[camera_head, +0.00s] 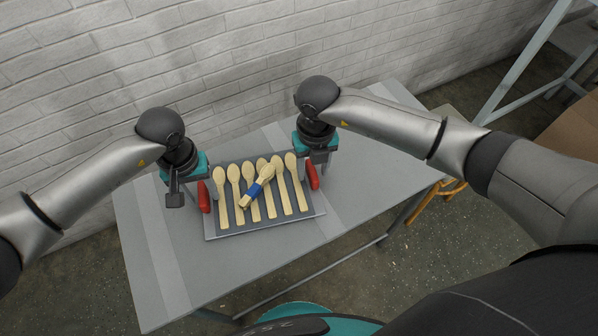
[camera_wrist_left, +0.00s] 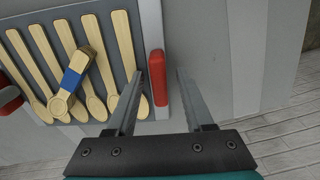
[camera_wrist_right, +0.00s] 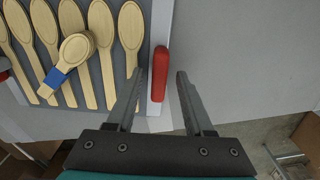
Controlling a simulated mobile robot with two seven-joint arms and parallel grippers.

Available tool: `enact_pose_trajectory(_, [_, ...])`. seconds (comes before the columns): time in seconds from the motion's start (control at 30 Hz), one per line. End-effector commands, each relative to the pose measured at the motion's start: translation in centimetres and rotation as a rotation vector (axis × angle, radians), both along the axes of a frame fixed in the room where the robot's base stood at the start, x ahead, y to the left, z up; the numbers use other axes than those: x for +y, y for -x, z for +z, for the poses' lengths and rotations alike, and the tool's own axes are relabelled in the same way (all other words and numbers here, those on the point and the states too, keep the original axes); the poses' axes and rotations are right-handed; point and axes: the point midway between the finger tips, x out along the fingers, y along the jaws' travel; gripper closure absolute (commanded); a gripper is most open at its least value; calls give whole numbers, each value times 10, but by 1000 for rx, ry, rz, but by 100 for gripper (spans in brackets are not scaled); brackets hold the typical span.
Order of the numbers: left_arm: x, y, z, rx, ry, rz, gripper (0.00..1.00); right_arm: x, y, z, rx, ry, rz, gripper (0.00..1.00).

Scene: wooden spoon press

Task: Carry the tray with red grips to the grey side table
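The tray (camera_head: 262,230) with red grips lies on a grey table and holds several wooden spoons (camera_head: 236,190) in a row. A spoon bundle with a blue band (camera_head: 252,193) lies across them. The left red grip (camera_head: 204,197) also shows in the left wrist view (camera_wrist_left: 158,78). The right red grip (camera_head: 312,175) also shows in the right wrist view (camera_wrist_right: 160,74). My left gripper (camera_wrist_left: 168,82) is open, its fingers apart on both sides of the left grip. My right gripper (camera_wrist_right: 163,82) is open, its fingers apart on both sides of the right grip.
The grey table (camera_head: 170,285) has free room around the tray, and a white brick wall (camera_head: 230,60) stands behind it. A stool with orange legs (camera_head: 425,200) is beside the table's right end. A brown surface (camera_head: 572,140) shows at the far right.

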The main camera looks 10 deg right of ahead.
Motion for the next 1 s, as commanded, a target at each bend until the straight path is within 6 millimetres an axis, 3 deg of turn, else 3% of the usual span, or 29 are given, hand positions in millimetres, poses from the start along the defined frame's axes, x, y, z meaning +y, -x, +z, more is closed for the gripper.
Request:
enact_pose_trajectory(0.27, [-1,-1,5,-2,3,-2,48,1,0,0,0,-2,1,48])
enact_pose_trajectory(0.37, [-1,-2,19,-5,2,-1,48,1,0,0,0,-2,1,48])
enact_pose_trajectory(0.7, [-1,-1,89,-6,1,-2,48,1,0,0,0,-2,1,48])
enact_pose_trajectory(1.0, [0,0,119,-1,0,0,48,1,0,2,-1,-2,1,48])
